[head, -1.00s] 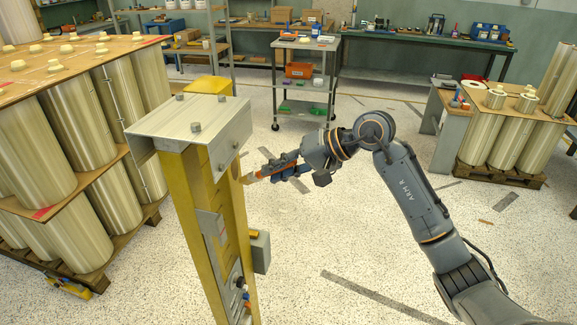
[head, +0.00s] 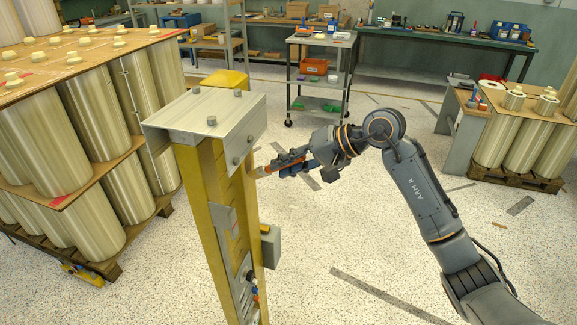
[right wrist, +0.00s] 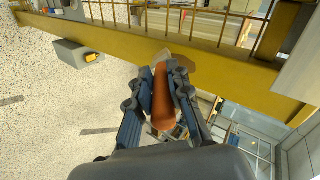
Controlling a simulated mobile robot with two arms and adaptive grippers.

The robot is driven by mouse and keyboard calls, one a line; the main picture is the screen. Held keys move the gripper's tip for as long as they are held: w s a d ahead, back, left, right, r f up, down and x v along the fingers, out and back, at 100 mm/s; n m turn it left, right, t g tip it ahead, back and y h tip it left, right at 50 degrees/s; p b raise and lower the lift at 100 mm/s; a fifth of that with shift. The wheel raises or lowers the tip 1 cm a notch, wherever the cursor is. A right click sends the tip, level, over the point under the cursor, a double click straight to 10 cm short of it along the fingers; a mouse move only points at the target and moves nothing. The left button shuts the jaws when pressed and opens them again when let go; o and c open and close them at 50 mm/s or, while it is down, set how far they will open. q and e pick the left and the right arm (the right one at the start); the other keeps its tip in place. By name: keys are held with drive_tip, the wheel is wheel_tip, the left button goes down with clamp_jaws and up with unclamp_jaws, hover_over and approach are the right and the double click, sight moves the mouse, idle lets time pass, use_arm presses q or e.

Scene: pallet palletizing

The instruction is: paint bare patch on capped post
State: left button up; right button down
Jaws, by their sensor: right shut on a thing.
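The yellow post (head: 198,205) with a grey metal cap (head: 205,112) stands left of centre in the head view. My right gripper (head: 279,166) is just right of the post, below the cap. It is shut on a brush with an orange handle (right wrist: 161,100), its tip end towards the post. In the right wrist view the yellow post (right wrist: 225,70) runs across the top, and a pale bare-looking patch (right wrist: 184,68) shows on it by the brush's tip. The fingers and handle partly cover this area, so I cannot tell whether the tip touches. My left gripper is not in view.
A grey box (head: 270,246) sticks out from the post's right side. A loaded pallet of large rolls (head: 95,125) stands close on the left, and another (head: 503,143) at the right. A wheeled cart (head: 321,42) stands behind. The floor right of the post is clear.

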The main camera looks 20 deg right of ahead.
drive_tip(key=shift+w+a, duration=0.2)
drive_tip(key=shift+a, duration=0.05)
